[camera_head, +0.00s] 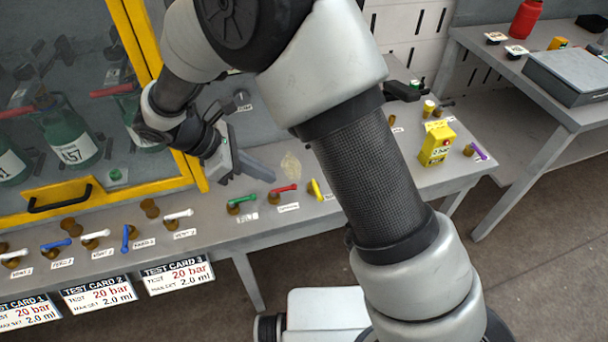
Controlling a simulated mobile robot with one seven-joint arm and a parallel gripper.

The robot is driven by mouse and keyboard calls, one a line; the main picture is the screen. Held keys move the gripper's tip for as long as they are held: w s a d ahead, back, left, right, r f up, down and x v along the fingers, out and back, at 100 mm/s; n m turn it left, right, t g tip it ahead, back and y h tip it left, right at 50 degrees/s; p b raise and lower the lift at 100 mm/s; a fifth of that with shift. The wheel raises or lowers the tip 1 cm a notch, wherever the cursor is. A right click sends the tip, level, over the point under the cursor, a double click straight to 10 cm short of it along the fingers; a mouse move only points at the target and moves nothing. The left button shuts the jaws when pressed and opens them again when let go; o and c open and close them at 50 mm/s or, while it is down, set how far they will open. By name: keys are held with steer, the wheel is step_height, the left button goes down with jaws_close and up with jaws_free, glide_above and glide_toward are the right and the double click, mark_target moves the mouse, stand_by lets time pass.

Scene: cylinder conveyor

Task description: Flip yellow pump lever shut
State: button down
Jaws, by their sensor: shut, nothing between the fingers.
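The yellow lever (316,189) sits on a brass valve near the front edge of the bench, just left of my arm's dark forearm. It points steeply across the bench, unlike the red lever (284,188) and green lever (241,199) to its left, which lie nearly along the edge. Its label is partly hidden by my arm. My gripper (270,175) is shut and empty, behind the green and red levers and left of the yellow lever. It appears apart from all of them.
White and blue levers (125,238) line the bench edge at left, above hanging test cards (178,274). A yellow-framed glass cabinet (125,45) holds green bottles.

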steer(key=shift+a+f+n, duration=0.3)
steer(key=shift+a+f, duration=0.1)
steer(key=shift+f, duration=0.35)
steer(key=shift+d, duration=0.1)
steer(key=b+x, duration=0.1)
steer(key=x, duration=0.9)
steer(key=shift+d+f, duration=0.1)
steer(key=shift+w+d+f+b, duration=0.1)
steer(key=shift+w+d+b, duration=0.1)
steer(key=shift+d, duration=0.4)
steer(key=shift+w+d+b, duration=0.1)
steer(key=shift+w+d, duration=0.15)
steer(key=shift+d, duration=0.35)
steer(key=shift+w+d+f, duration=0.15)
steer(key=shift+w+d, duration=0.05)
steer(key=shift+d, duration=0.4)
